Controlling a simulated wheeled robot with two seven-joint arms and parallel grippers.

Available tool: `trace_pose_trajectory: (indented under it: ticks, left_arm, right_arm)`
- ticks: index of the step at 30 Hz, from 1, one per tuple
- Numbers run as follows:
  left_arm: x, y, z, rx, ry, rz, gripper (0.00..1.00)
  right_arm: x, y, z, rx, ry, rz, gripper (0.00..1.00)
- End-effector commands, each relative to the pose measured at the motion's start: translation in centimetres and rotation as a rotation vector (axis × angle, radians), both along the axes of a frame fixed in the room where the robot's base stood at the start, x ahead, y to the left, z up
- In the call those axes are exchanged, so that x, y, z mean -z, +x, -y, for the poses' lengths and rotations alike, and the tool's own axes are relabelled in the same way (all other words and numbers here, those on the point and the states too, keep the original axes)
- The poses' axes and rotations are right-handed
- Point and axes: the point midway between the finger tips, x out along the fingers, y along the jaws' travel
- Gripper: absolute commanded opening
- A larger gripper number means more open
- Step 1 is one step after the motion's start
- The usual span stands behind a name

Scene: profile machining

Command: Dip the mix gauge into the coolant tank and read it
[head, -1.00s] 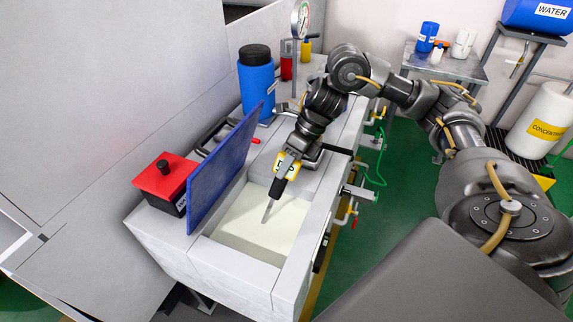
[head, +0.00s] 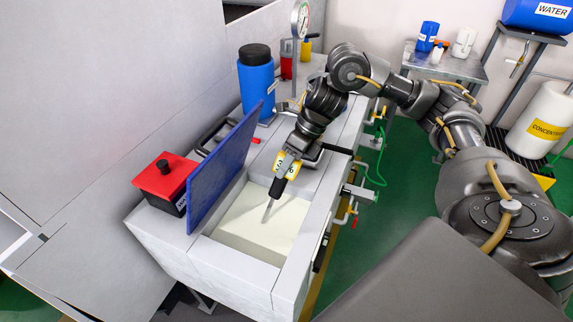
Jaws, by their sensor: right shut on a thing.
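The mix gauge (head: 281,180) has a yellow head with a small display, a black grip and a thin grey probe. My right gripper (head: 293,156) is shut on its yellow head and holds it tilted over the open coolant tank (head: 232,263). The probe points down and its tip meets or enters the pale, milky coolant (head: 258,237); the exact depth is unclear. Dark marks show on the display, but they are too small to read. The blue tank lid (head: 222,170) stands open at the left of the opening. My left gripper is out of view.
A red box with a black knob (head: 163,178) sits left of the lid. A blue canister (head: 256,86) and a dial gauge (head: 300,20) stand behind. Valves and a green hose (head: 381,160) line the right side. A water drum (head: 538,14) and concentrate drum (head: 543,122) are far right.

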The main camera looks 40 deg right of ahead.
Motion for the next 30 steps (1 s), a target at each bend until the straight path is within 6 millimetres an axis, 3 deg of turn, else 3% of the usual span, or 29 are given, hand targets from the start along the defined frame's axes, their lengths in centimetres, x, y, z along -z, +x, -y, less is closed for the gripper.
trace_pose_trajectory:
  ticks: [17,25,30]
  left_arm:
    - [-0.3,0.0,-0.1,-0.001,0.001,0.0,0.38]
    - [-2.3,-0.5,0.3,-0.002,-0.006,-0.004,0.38]
    - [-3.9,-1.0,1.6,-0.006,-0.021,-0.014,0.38]
  right_arm:
    - [-0.3,0.0,0.0,0.0,0.001,0.001,0.01]
    - [-2.9,0.0,0.0,0.001,0.001,0.002,0.01]
    - [-4.8,0.0,0.0,0.0,0.001,0.001,0.01]
